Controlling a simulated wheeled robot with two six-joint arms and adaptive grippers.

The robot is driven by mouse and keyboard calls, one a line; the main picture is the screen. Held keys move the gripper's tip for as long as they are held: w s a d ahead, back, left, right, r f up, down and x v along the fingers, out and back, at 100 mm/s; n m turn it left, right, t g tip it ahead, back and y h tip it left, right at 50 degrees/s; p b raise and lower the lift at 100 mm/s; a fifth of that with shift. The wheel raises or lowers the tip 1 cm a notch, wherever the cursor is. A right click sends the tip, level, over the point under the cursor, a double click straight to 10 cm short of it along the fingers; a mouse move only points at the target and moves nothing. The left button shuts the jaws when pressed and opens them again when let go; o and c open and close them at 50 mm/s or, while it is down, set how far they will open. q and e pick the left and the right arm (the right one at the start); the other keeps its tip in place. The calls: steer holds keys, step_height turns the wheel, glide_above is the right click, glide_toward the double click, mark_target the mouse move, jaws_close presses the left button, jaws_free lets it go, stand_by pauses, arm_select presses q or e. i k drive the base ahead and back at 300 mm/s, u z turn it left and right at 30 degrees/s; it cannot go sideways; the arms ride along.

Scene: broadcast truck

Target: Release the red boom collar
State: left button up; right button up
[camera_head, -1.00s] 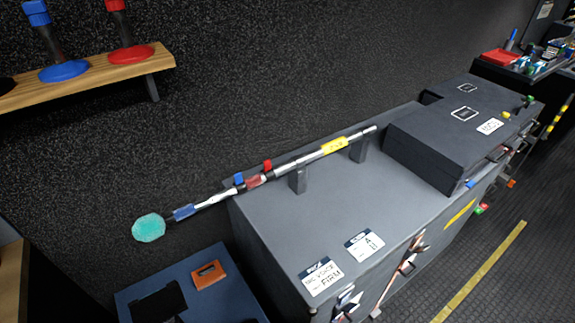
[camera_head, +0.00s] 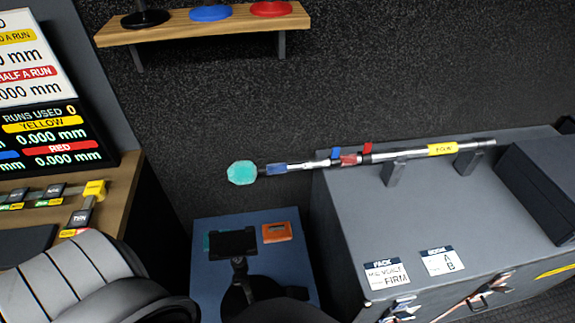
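The red boom collar (camera_head: 349,159) is a red band on a silver telescoping boom pole (camera_head: 400,153). A small red lever (camera_head: 367,147) stands up just right of it, and a blue lever (camera_head: 336,153) just left. A blue collar (camera_head: 276,168) sits near the teal tip (camera_head: 242,173), which overhangs the cabinet's left end. The pole lies across two dark supports, with a yellow tag on its right part. A dark jointed piece, probably my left gripper (camera_head: 239,264), shows at bottom centre, below and left of the collar; its fingers are unclear. My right gripper is out of view.
A grey cabinet (camera_head: 350,220) with labels and hanging cables stands under the pole. A blue case (camera_head: 205,285) with an orange box (camera_head: 277,232) stands left of it. A shelf (camera_head: 180,27) projects above. A desk with a measurement display (camera_head: 50,140) stands at left.

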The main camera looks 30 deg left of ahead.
mark_target(367, 148)
steer(key=k, duration=1.2)
steer(key=z, duration=0.7)
steer(key=i, duration=1.35)
steer(key=u, duration=0.45)
